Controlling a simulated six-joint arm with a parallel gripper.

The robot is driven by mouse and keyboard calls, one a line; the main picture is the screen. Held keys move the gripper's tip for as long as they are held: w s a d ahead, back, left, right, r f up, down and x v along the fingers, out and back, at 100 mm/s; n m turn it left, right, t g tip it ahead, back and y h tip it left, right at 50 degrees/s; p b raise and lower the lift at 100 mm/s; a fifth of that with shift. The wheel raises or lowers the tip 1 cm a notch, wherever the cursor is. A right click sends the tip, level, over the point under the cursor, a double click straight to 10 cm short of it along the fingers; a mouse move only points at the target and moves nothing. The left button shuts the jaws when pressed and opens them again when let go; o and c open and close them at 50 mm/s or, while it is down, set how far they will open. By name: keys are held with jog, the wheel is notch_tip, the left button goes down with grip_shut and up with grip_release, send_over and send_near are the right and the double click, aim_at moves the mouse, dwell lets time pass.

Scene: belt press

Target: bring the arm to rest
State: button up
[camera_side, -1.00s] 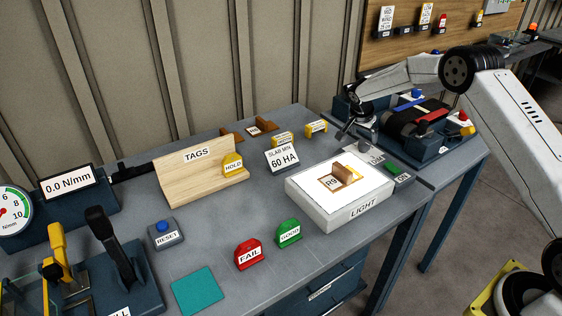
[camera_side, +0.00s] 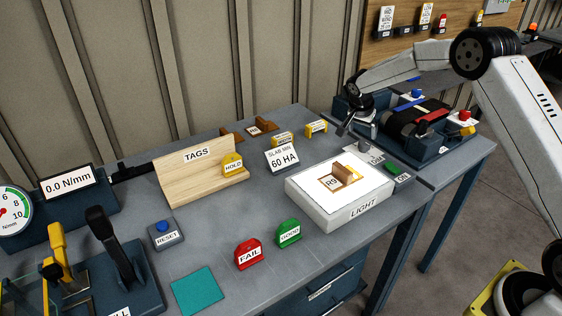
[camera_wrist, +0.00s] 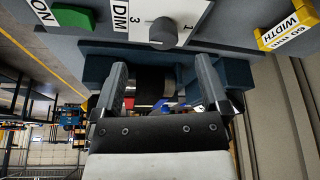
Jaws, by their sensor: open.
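My gripper (camera_side: 346,127) is at the back right of the bench in the side view, just behind the light box and beside the dim knob (camera_side: 364,145). In the wrist view my gripper (camera_wrist: 162,76) shows both fingers wide apart with nothing held between them. The dim knob (camera_wrist: 163,31) and the green ON button (camera_wrist: 73,17) lie beyond the fingertips, apart from them. The belt press (camera_side: 417,117), with black rollers and red and blue parts, stands right of my gripper; part of it is hidden behind my arm.
The light box (camera_side: 318,205) bears a brown piece marked R9 (camera_side: 343,174). A SLAB MIN 60 HA sign (camera_side: 282,158), a wooden TAGS holder (camera_side: 180,180), red FAIL (camera_side: 248,253) and green GOOD (camera_side: 289,233) tags stand left of it. The yellow WIDTH block (camera_wrist: 286,27) is near my gripper.

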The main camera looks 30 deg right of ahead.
jog(key=s+a+r+n+y, duration=0.1)
jog(key=s+a+n, duration=0.3)
jog(key=s, duration=0.5)
jog(key=s+a+r+n+t+y, duration=0.1)
jog(key=s+a+n, duration=0.4)
jog(key=s+a, duration=0.3)
jog(key=s+a+r+n+y, duration=0.1)
jog(key=s+a+n, duration=0.4)
jog(key=s, duration=0.6)
jog(key=shift+s+a+y, duration=0.3)
jog(key=shift+a+y, duration=0.2)
jog(key=shift+a, duration=0.25)
